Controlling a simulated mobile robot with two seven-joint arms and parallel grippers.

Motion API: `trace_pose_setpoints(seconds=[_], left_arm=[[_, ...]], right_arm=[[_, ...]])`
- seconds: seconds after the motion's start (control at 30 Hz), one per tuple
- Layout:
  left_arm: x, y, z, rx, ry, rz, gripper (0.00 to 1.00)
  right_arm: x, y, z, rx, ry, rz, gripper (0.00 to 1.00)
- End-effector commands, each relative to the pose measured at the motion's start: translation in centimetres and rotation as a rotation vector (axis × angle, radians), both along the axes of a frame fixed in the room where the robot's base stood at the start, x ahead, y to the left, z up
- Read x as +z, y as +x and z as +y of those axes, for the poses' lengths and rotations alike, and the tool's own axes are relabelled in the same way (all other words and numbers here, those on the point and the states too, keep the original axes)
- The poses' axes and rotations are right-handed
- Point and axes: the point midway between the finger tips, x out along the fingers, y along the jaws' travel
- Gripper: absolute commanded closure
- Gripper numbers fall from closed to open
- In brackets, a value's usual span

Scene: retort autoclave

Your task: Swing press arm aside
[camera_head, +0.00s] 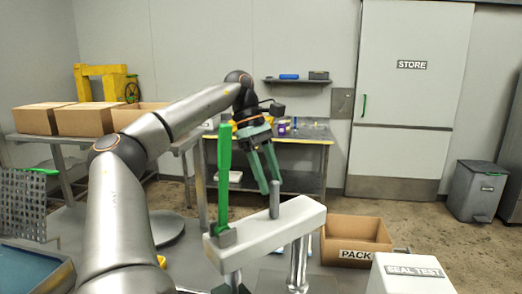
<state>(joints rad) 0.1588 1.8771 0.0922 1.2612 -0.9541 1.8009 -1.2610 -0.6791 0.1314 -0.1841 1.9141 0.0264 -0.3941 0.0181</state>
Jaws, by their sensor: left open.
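The press arm (268,232) is a thick white bar running from the lower left to the upper right in the lower middle of the head view. A tall green handle (223,175) stands upright at its near left end. A short grey peg (274,200) stands on top towards its right end. My left gripper (270,186), with green fingers, points down just above and beside the peg. Its fingers are open, and I cannot tell whether a fingertip touches the peg. My right gripper is not in view.
A cardboard box marked PACK (355,254) and a white SEAL TEST unit (412,273) stand to the right. Cardboard boxes (84,120) sit on a table at the left. A workbench (310,139) stands behind. The floor at right is clear up to the bin (474,190).

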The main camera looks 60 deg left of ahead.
Motion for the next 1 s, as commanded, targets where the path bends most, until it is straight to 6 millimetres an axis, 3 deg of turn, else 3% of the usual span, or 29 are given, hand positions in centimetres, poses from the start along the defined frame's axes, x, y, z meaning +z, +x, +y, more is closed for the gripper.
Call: trace_pose_setpoints(seconds=[0.1, 0.4, 0.83, 1.0], left_arm=[[3.2, -0.5, 1.1, 0.004, 0.004, 0.003, 0.45], [6.3, -1.2, 2.4, 0.003, 0.002, 0.002, 0.45], [7.0, -1.4, 2.6, 0.0, 0.001, 0.002, 0.45], [7.0, -1.4, 2.6, 0.001, 0.001, 0.002, 0.64]], right_arm=[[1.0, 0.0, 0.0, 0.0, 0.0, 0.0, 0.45], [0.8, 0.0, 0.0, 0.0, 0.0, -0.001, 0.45], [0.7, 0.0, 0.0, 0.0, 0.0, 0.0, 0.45], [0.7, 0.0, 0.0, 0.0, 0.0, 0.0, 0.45]])
